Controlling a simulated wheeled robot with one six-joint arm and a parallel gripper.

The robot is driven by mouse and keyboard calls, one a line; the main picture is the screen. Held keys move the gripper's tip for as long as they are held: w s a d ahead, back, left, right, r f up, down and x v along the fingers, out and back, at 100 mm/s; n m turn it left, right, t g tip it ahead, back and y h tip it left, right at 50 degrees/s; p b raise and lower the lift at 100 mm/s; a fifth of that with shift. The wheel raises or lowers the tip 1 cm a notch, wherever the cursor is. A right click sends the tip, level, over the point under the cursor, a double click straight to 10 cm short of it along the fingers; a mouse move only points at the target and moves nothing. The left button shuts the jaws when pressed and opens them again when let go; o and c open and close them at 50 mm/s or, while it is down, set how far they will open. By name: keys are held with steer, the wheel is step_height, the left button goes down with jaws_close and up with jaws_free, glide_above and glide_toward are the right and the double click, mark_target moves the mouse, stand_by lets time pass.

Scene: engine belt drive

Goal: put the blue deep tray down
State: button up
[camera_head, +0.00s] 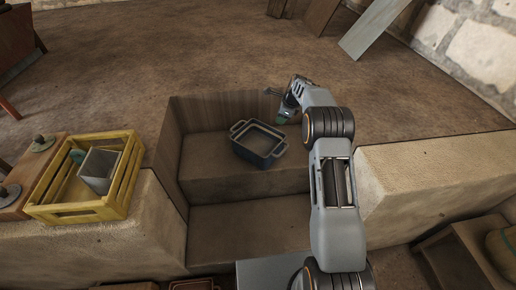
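The blue deep tray (250,153) is in the middle of the camera_head view, with a pale rim and a loop handle at each end. It is upright and appears over the upper step of the stone recess; I cannot tell whether its underside touches the step. My gripper (282,116) is at the tray's far right side, close to its rim. The fingers are small and partly hidden by the arm, so I cannot tell whether they grip the tray or are apart from it. The tray's inside looks empty.
The recess has an upper step (215,170) and a lower step (235,230) between stone blocks. A yellow crate (70,212) holding a grey container (97,170) stands at left. Bare step shows left of the tray. Planks (375,27) lean at the back.

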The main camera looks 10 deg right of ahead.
step_height(320, 180, up, 2)
steer(key=w+m, duration=0.1)
steer(key=m, duration=0.1)
steer(key=m+b, duration=0.2)
steer(key=m, duration=0.1)
glide_above(269, 127)
steer(key=s+d, duration=0.2)
steer(key=shift+t, duration=0.3)
step_height(269, 127, down, 6)
steer(key=shift+a+f, duration=0.1)
steer(key=shift+f, duration=0.15)
steer(key=shift+b+x, duration=0.85)
steer(key=shift+x, duration=2.3)
steer(key=shift+w, duration=0.15)
steer(key=shift+c, duration=0.3)
jaws_close()
